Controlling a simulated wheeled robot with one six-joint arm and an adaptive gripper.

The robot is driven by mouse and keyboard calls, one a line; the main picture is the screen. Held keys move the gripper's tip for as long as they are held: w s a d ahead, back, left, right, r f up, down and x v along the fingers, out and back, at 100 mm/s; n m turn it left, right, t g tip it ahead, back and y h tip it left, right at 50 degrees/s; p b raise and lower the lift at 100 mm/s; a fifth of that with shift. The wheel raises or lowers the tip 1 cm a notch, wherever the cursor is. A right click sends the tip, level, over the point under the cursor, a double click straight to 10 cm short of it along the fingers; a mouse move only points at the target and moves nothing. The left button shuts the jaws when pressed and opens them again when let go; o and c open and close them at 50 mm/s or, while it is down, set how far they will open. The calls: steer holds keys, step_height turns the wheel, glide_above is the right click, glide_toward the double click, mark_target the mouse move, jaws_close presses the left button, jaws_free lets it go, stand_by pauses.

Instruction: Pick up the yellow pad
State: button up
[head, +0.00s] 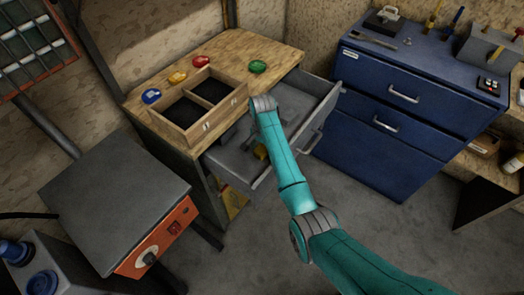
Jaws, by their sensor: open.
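A small yellow piece (261,152) shows in the open grey drawer (228,158), just left of my teal arm; its full shape is partly hidden. A round yellow item (177,77) also lies on the wooden bench top, behind the divided wooden box. I cannot tell for certain which of the two is the pad. My gripper (262,138) points down into the drawer beside the yellow piece. It is open, mostly hidden by my arm and wrist, and I cannot see whether it touches anything.
The wooden box (226,112) with two dark compartments stands at the bench's front edge. Blue (151,96), red (200,61) and green (258,66) items lie around it. A blue cabinet (395,100) stands right, a grey-topped orange machine (118,200) left. The drawer walls enclose my gripper.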

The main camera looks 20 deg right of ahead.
steer(key=c, duration=1.3)
step_height(320, 180, up, 10)
steer(key=shift+c, duration=0.2)
